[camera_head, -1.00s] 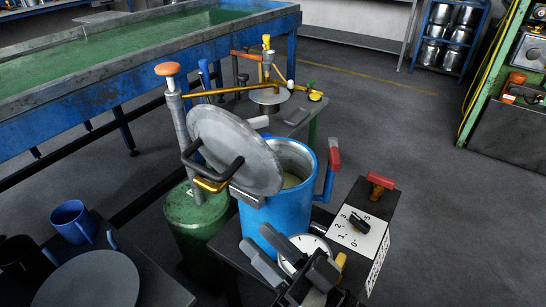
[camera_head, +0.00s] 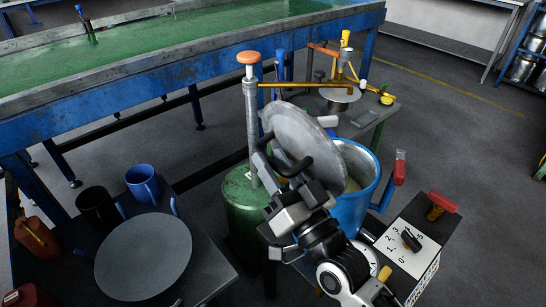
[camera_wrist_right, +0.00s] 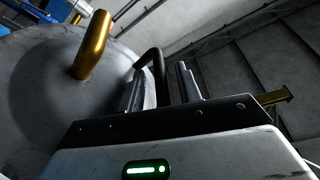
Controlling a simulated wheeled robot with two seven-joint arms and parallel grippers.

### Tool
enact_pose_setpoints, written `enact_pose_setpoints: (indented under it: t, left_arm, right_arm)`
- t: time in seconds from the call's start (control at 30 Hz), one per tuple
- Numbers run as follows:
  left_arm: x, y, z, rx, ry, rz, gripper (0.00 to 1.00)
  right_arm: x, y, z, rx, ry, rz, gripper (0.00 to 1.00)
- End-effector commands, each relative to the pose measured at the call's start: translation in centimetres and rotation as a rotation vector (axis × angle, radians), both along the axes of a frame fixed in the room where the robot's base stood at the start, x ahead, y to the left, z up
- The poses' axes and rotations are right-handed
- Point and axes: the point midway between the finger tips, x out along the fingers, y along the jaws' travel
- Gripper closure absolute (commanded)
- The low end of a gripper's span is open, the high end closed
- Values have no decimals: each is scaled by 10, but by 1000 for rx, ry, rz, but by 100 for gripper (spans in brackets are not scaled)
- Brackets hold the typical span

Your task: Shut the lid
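The blue pot (camera_head: 352,212) stands on a dark bench, open at the top, with pale contents inside. Its round grey lid (camera_head: 300,128) is tilted up steeply on the pot's left side. The lid also fills the left of the right wrist view (camera_wrist_right: 40,80), with a gold knob (camera_wrist_right: 93,45) on it. My right gripper (camera_head: 282,172) is at the lid's black handle, its arm partly covering the pot's front. In the wrist view its fingers (camera_wrist_right: 162,82) stand apart with the handle (camera_wrist_right: 153,60) between them. My left gripper is out of view.
A green gas cylinder (camera_head: 242,212) with an orange-topped post stands left of the pot. A control box (camera_head: 408,245) with a dial is at its right. A table with a grey plate (camera_head: 143,257) and a blue mug (camera_head: 142,183) is at the left. Floor at the right is clear.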

Motion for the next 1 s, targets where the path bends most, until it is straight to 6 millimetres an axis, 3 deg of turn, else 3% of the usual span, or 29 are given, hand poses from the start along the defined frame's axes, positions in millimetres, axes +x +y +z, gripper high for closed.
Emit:
enact_pose_setpoints:
  t: [0.37, 0.5, 1.0]
  left_arm:
    - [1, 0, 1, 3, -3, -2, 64]
    - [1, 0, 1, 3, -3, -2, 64]
    - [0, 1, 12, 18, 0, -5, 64]
  right_arm:
    - [6, 3, 2, 0, 0, 0, 66]
    - [6, 3, 2, 0, 0, 0, 99]
    - [13, 3, 14, 62, 44, 18, 100]
